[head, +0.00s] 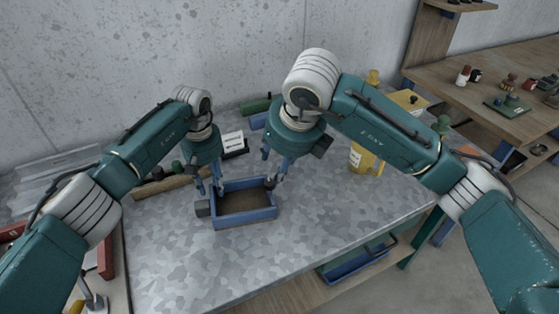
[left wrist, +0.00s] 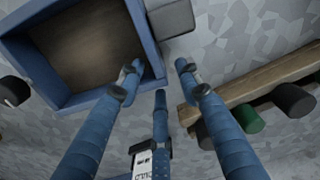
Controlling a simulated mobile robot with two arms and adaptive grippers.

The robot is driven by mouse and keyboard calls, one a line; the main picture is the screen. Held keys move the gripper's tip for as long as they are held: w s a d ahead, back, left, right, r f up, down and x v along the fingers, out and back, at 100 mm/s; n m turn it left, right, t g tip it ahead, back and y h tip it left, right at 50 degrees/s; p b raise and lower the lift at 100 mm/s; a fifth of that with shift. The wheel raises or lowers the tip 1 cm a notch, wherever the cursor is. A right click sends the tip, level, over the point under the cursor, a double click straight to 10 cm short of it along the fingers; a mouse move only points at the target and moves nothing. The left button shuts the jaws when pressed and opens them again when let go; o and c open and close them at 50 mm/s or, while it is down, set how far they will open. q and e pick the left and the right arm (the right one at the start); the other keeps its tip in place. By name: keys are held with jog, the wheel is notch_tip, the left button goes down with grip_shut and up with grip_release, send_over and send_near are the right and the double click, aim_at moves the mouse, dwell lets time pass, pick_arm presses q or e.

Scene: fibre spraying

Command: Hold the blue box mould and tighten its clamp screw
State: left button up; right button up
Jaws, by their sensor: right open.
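The blue box mould (head: 262,217), an open rectangular box with a brown inside, sits on the grey table. In the left wrist view its blue wall (left wrist: 146,35) fills the upper left. A dark grey block (head: 202,208) sticks out from its left side, and a dark round knob (left wrist: 14,92) shows by another side; I cannot tell which is the clamp screw. My left gripper (head: 212,189) is open at the mould's left back corner, one finger over the inside, the others outside. My right gripper (head: 272,175) is open at the right back corner; its finger contact is unclear.
A wooden bar (head: 165,187) with green and black cylinders (left wrist: 248,118) lies behind left. A white-labelled black item (head: 234,143) and a green cylinder (head: 255,106) stand behind. A yellow container (head: 362,160) stands right. The table front is clear.

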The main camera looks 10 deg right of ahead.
pick_arm(q)
notch_tip(320, 180, up, 11)
dwell(0.3)
jog(key=shift+r, duration=0.15)
notch_tip(320, 180, up, 7)
jog(key=p, duration=0.4)
jog(key=shift+p, duration=0.3)
dwell(0.4)
dwell(0.5)
